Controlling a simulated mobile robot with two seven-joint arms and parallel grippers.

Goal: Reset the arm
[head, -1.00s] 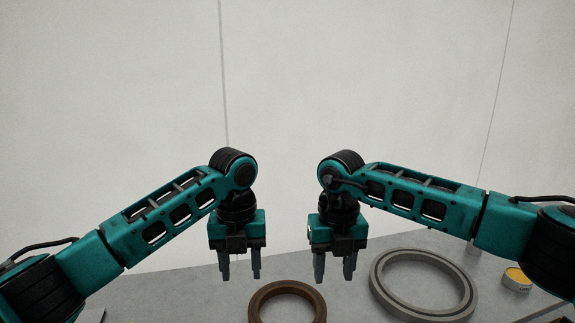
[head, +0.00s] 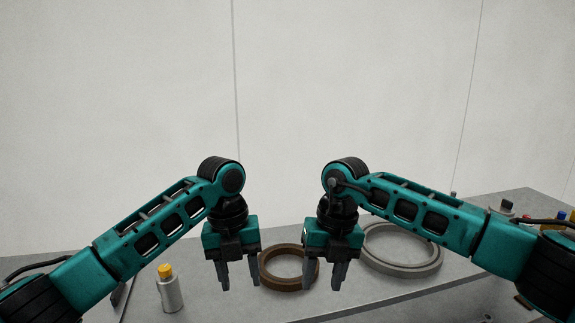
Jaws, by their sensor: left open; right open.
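My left gripper (head: 239,276) points down with its fingers apart and nothing between them. It is left of a brown ring (head: 289,284) that lies on the grey bench. My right gripper (head: 324,276) also points down, open and empty, at the right side of the brown ring in the picture. Both arms are bent in a similar, roughly mirrored pose. Part of the brown ring is hidden behind the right gripper's fingers.
A larger grey ring (head: 405,268) lies on the bench (head: 375,288) behind my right arm. A silver bottle with a yellow cap (head: 170,289) stands at the left. Several small items stand at the far right, partly hidden by my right arm. A plain pale wall (head: 330,90) is behind.

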